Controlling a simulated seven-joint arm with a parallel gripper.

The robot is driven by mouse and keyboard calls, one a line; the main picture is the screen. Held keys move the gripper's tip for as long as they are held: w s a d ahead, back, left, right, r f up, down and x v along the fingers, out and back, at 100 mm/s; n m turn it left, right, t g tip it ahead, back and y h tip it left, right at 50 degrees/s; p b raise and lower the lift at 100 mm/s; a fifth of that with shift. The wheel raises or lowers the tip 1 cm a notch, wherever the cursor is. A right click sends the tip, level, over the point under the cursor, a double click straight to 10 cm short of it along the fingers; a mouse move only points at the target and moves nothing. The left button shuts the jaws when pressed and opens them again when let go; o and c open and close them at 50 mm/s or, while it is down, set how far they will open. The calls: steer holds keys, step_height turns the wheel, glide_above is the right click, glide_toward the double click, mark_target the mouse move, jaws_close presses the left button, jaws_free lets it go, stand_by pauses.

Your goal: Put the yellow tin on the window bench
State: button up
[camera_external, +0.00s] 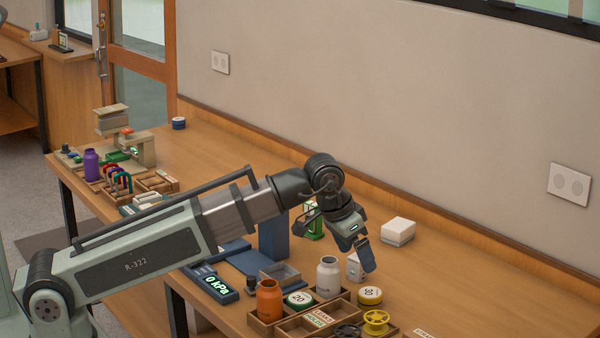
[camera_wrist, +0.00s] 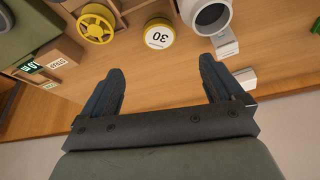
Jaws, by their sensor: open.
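The yellow tin (camera_external: 370,296), a short round can with a white lid marked 30, stands on the wooden workbench right of the compartment tray. In the wrist view the yellow tin (camera_wrist: 159,36) lies beyond and between my fingertips. My gripper (camera_external: 362,252) is above the workbench, behind the tin and apart from it. In the wrist view my gripper (camera_wrist: 161,72) has its two dark fingers spread with nothing between them. A bench (camera_external: 75,48) by the window at the far upper left looks like the window bench.
A yellow spool (camera_external: 376,322) is in front of the tin. White boxes (camera_external: 398,231) stand behind. The workbench's right side is mostly clear.

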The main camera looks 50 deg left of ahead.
mark_target(371, 291)
steer(key=shift+x, duration=6.4)
